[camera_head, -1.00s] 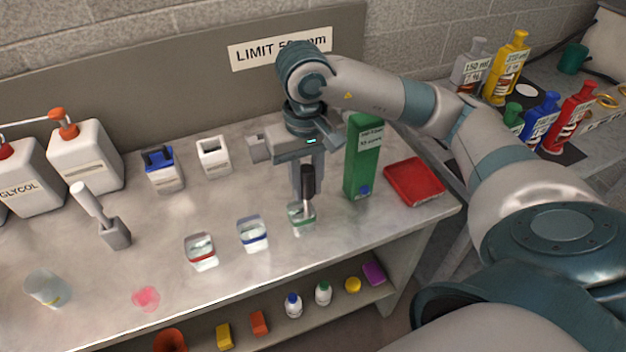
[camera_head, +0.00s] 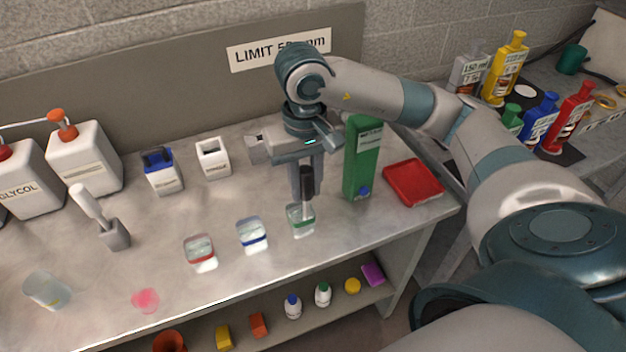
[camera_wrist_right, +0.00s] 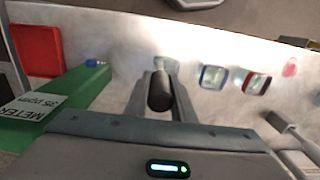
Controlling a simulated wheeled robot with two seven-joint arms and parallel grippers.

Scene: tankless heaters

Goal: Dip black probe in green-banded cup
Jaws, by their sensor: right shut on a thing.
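My right gripper (camera_head: 306,180) is shut on the black probe (camera_head: 307,186), which it holds upright. The probe also shows between the fingers in the right wrist view (camera_wrist_right: 160,92). The green-banded cup (camera_head: 300,220) stands on the bench right below the probe. The probe's thin lower end overlaps the cup in the head view and appears to be inside it; its depth is hard to tell. In the right wrist view the cup (camera_wrist_right: 166,63) is partly hidden behind the probe. My left gripper is not in view.
A blue-banded cup (camera_head: 252,235) and a red-banded cup (camera_head: 201,252) stand to the left. A green meter box (camera_head: 361,160) stands close on the right, with a red tray (camera_head: 413,182) beyond. A pink spill (camera_head: 145,300) lies near the front edge.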

